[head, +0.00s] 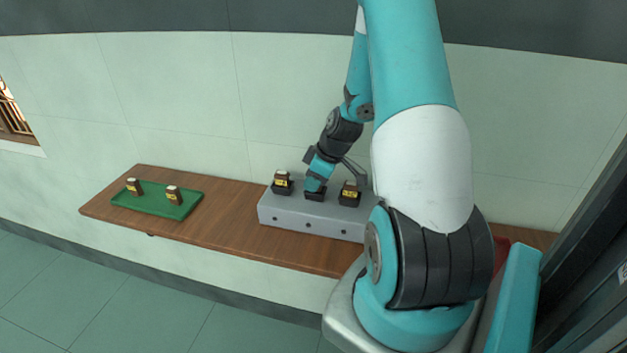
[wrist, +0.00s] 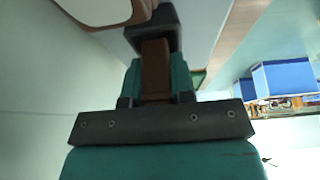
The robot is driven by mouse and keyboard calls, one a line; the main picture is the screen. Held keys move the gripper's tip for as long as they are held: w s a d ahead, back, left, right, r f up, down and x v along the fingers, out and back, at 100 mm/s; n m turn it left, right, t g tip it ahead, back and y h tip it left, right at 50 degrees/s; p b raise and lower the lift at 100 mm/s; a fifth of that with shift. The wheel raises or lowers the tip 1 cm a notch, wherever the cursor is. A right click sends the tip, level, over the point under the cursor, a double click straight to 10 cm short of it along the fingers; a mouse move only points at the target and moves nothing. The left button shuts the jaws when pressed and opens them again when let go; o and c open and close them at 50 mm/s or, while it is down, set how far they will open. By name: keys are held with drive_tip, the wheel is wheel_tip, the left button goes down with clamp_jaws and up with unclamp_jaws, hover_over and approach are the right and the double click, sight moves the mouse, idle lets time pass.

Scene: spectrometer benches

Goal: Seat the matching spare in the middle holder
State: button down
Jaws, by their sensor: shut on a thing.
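A grey block (head: 290,215) on the bench carries three black holders in a row. The left holder (head: 282,190) and right holder (head: 348,200) each have a brown piece with a yellow label. My gripper (head: 316,182) is directly over the middle holder (head: 315,196) and hides most of it. In the wrist view my gripper (wrist: 155,85) is shut on a brown spare (wrist: 155,60), whose far end meets a dark holder (wrist: 150,18). I cannot tell how deep it sits. Two more brown spares (head: 134,186) (head: 173,194) stand on a green tray (head: 150,205).
The brown wooden bench (head: 228,222) runs along a pale wall, with bare wood between tray and block. A red thing (head: 502,250) shows partly behind my arm at right. Blue boxes (wrist: 285,77) show in the wrist view's background.

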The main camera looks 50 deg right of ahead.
drive_tip(key=shift+s+a+f+g+p, duration=0.15)
drive_tip(key=shift+s+f+g+p, duration=0.2)
drive_tip(key=shift+s, duration=0.1)
drive_tip(key=shift+r+p, duration=0.35)
drive_tip(key=shift+r, duration=0.15)
drive_tip(key=shift+w+d+r, duration=0.2)
drive_tip(key=shift+w, duration=0.2)
idle(0.4)
drive_tip(key=shift+f+b, duration=0.45)
drive_tip(key=shift+s+f+b, duration=0.15)
drive_tip(key=shift+f+b, duration=0.15)
drive_tip(key=shift+f, duration=0.05)
drive_tip(key=shift+s+a+f, duration=0.1)
drive_tip(key=shift+f, duration=0.1)
drive_tip(key=shift+r, duration=0.35)
